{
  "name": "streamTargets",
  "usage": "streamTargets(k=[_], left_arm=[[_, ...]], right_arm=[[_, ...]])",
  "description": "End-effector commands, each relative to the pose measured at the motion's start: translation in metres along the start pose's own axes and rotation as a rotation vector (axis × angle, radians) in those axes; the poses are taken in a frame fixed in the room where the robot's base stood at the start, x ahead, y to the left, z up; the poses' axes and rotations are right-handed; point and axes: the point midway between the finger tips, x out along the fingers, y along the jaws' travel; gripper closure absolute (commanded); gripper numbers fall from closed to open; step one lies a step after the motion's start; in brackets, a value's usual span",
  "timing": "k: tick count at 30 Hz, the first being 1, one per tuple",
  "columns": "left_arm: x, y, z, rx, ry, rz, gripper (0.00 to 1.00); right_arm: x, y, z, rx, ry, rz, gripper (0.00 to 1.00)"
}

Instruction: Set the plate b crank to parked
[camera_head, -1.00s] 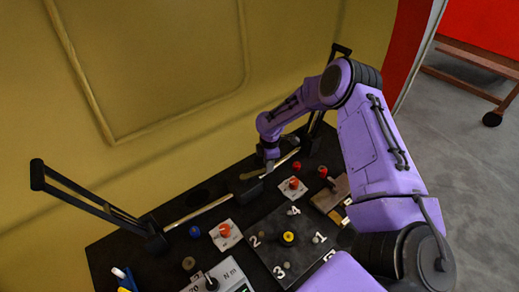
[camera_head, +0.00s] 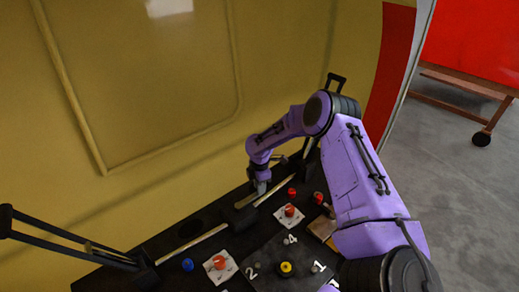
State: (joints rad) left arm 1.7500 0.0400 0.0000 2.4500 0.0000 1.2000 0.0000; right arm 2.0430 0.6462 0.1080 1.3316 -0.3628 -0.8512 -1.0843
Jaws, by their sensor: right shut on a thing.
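Two white plates bear red knobs: the nearer plate (camera_head: 212,276) and the farther plate (camera_head: 299,220). No letter is readable on either, so I cannot tell which is plate b, nor pick out its crank for certain. My right gripper (camera_head: 260,187) points down at the back of the black table, beside a dark block (camera_head: 243,201) on a pale rail and behind the farther plate. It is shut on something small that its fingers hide. My left gripper is out of view.
A black board (camera_head: 262,250) with white numbers and a yellow knob (camera_head: 286,268) lies in front. A blue knob (camera_head: 187,265) is left, red knobs (camera_head: 292,192) right. A yellow wall (camera_head: 150,110) closes the back.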

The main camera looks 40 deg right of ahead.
Motion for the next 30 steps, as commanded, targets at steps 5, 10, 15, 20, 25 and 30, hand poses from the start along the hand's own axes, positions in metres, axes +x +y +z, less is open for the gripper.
streamTargets(k=[5,10,15,20,25,30], left_arm=[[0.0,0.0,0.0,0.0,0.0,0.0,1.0],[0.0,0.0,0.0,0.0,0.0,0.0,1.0],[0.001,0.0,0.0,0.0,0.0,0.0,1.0],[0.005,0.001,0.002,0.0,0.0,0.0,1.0],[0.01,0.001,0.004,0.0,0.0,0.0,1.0],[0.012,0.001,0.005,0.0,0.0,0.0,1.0]], right_arm=[[-0.002,0.003,-0.002,0.001,0.003,0.007,0.49],[-0.001,0.002,-0.001,0.0,0.002,0.004,0.49],[-0.006,0.001,0.0,0.001,0.002,0.004,0.49],[-0.037,0.003,-0.002,-0.001,0.003,0.009,0.49],[-0.078,0.003,-0.003,-0.002,0.003,0.008,0.49],[-0.102,0.002,-0.003,-0.001,0.001,0.006,0.49]])
